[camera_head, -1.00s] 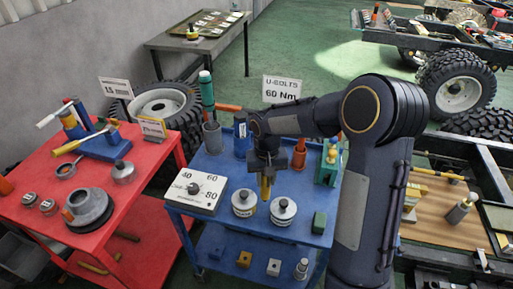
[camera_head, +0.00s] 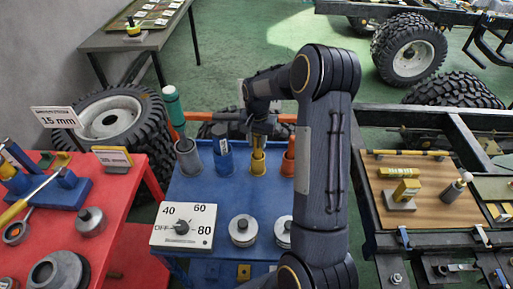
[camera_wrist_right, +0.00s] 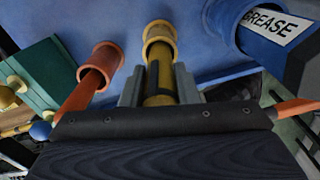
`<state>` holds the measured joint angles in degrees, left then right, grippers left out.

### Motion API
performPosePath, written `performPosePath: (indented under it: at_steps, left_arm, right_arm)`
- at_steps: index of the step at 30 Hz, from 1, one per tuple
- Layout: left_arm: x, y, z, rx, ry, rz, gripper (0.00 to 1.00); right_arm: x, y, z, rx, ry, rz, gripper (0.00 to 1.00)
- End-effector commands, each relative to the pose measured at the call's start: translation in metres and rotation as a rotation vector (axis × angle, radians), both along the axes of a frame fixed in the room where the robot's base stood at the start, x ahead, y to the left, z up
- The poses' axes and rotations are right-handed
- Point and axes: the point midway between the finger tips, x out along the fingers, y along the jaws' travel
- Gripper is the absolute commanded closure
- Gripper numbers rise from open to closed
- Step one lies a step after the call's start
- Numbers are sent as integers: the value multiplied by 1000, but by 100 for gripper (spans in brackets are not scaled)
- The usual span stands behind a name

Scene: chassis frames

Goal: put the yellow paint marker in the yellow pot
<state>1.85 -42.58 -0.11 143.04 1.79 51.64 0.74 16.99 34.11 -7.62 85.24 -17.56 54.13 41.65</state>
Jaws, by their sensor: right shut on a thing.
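The yellow paint marker (camera_wrist_right: 158,88) is between the fingers of my right gripper (camera_head: 258,137), which is shut on it. The fingers also show in the right wrist view (camera_wrist_right: 159,90). The yellow pot (camera_head: 257,166) stands on the blue cart, directly below the gripper. In the right wrist view the marker lines up with the mouth of the yellow pot (camera_wrist_right: 159,31), and its far end appears to be inside the rim; how deep is hidden. My left gripper is not in view.
The blue pot (camera_head: 223,161) stands close to the left, with the grey pot (camera_head: 188,160) and its green marker (camera_head: 172,103) beyond. An orange pot (camera_wrist_right: 104,58) holding an orange marker stands on the other side. A dial box (camera_head: 184,226) sits nearer on the cart.

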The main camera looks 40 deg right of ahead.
Motion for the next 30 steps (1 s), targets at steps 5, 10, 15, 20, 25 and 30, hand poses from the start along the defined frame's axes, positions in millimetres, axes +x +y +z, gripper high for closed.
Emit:
performPosePath:
  at_steps: [5,10,15,20,25,30]
  left_arm:
    - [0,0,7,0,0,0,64]
    - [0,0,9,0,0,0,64]
    - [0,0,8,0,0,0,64]
    - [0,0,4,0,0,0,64]
    - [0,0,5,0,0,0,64]
    - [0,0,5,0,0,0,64]
  right_arm:
    - [-1,0,-23,2,5,1,95]
    - [0,0,-38,1,-1,1,95]
    - [0,0,-39,0,-1,2,95]
    - [0,0,-43,0,-1,2,95]
    - [0,0,-42,0,0,2,54]
    - [0,0,-42,0,0,2,50]
